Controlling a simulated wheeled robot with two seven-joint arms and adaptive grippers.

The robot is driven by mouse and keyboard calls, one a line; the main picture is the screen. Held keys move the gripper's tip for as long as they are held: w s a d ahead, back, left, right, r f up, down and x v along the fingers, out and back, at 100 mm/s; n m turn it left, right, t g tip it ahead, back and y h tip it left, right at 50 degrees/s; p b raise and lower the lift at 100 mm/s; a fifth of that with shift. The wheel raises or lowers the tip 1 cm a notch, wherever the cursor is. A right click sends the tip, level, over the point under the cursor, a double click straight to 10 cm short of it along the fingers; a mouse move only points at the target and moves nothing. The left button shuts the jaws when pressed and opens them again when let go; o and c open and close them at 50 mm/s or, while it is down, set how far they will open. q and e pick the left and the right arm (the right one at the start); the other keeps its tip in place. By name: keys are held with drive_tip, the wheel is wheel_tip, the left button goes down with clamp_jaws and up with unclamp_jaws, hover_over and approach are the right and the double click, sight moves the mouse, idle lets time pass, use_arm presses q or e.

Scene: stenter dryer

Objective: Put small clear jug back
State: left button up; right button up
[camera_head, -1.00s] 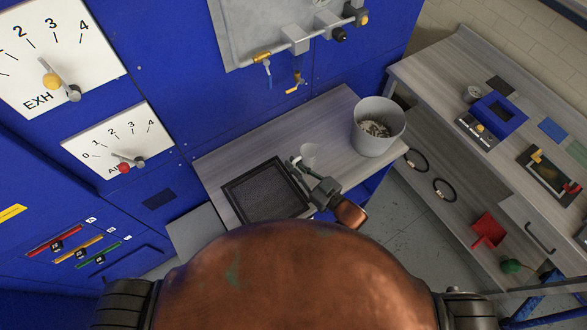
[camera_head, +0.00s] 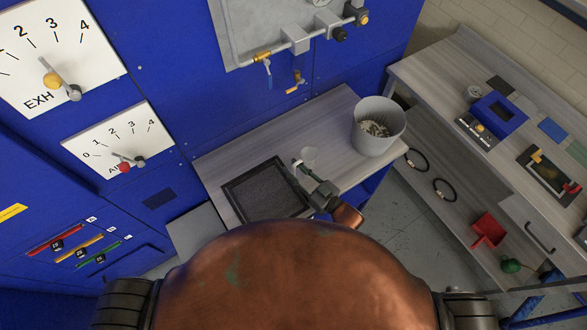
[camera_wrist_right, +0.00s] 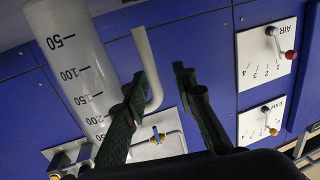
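The small clear jug (camera_head: 309,155) is at the grey worktop (camera_head: 232,150), between the dark mesh tray and the grey bucket. In the right wrist view the jug (camera_wrist_right: 75,75) fills the left side, with its volume marks and bent handle (camera_wrist_right: 148,65) showing. That view is turned over, and the jug looks upright. My right gripper (camera_head: 298,166) is beside the jug. In the wrist view its fingers (camera_wrist_right: 160,90) are apart, with the handle between them and a gap to the right finger. The jug's base contact is not clear. My left gripper is not in view.
The dark mesh tray (camera_head: 228,188) lies left of my right gripper. A grey bucket (camera_head: 378,143) with pale contents stands to the right. Behind rises a blue machine wall (camera_head: 175,50) with pipes and valves. A bench (camera_head: 440,75) with several items is at far right.

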drive_tip(key=shift+r, duration=0.2)
drive_tip(key=b+v, duration=0.1)
drive_tip(key=v, duration=1.1)
drive_tip(key=shift+c, duration=0.5)
idle(0.6)
